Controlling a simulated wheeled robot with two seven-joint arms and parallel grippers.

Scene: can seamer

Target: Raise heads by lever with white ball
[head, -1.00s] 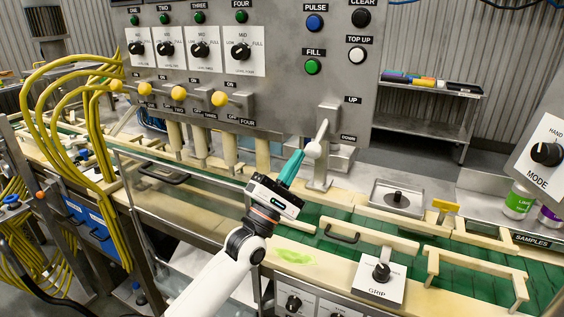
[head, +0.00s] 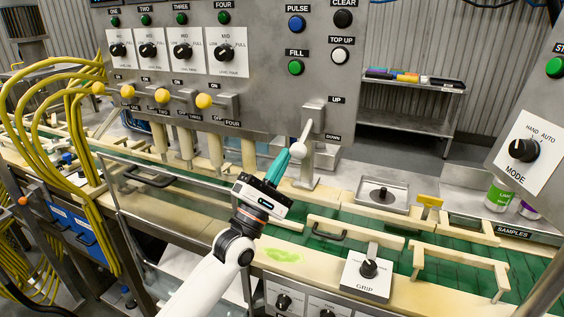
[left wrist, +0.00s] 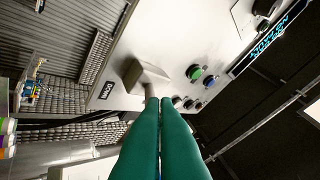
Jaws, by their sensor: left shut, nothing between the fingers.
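The lever with the white ball (head: 298,150) hangs from a grey bracket on the panel, between the labels UP and DOWN. Its ball end points down and sits nearer the DOWN label. My left gripper (head: 287,154) has teal fingers, shut and empty, with the tips at the left side of the ball. I cannot tell whether they touch it. In the left wrist view the shut fingertips (left wrist: 158,101) reach toward the lever's bracket (left wrist: 140,75), and the ball is hidden. Several cream heads (head: 216,150) hang under the panel. My right gripper is not in view.
Yellow-knobbed levers (head: 162,96) and black dials (head: 183,51) are on the panel to the left. Below are the green conveyor (head: 395,243) with cream rails and a GRIP switch plate (head: 367,277). A steel post (head: 308,172) stands just right of the fingertips.

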